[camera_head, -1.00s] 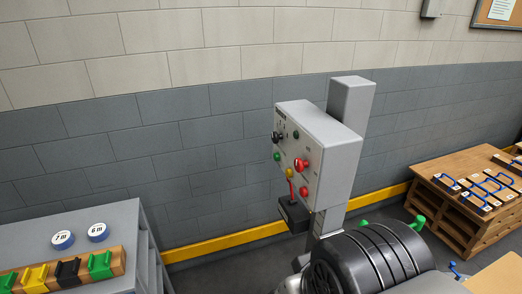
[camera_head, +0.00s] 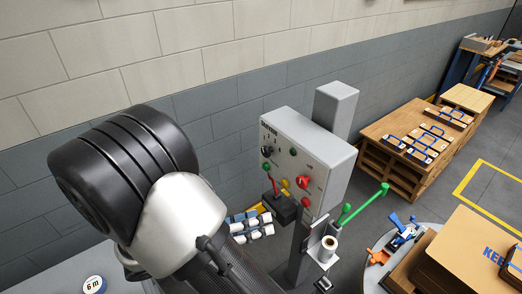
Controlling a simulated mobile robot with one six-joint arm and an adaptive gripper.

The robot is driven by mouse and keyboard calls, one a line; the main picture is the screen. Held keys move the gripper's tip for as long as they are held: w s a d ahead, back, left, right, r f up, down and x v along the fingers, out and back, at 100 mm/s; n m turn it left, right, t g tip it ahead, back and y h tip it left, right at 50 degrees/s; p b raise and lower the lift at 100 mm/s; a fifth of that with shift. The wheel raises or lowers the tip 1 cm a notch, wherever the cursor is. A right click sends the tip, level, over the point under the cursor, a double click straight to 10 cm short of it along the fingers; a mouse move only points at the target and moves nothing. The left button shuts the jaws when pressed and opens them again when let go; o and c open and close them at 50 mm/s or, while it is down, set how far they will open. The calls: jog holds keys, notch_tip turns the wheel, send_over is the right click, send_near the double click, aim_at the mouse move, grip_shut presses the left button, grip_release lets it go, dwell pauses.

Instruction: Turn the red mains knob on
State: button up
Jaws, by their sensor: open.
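The red mains knob (camera_head: 303,183) sits on the right part of the front face of a grey control box (camera_head: 318,150) on a post. It stands out from the panel; I cannot tell which way its pointer is turned. My gripper is not in view. My own arm fills the lower left of the picture, apart from the knob, and does not cover it.
The panel also carries a black knob (camera_head: 267,152), a green button (camera_head: 266,167) and a red button (camera_head: 306,202). A red-stemmed lever on a black box (camera_head: 283,207) juts out below. Green-knobbed rods (camera_head: 362,204) stand at right. A wooden bench (camera_head: 388,145) is behind.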

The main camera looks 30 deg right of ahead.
jog(key=w+a+n+t+h+p, duration=0.1)
jog(key=w+a+n+t+h, duration=0.1)
jog(key=w+n+t, duration=0.15)
jog(key=n+b, duration=0.1)
jog(key=b, duration=0.1)
send_near(300, 183)
jog(key=shift+g, duration=0.45)
jog(key=d, duration=0.5)
jog(key=w+d, duration=0.1)
jog(key=d, duration=0.2)
jog(key=shift+c, duration=0.2)
jog(key=c, duration=1)
jog(key=shift+c, duration=0.2)
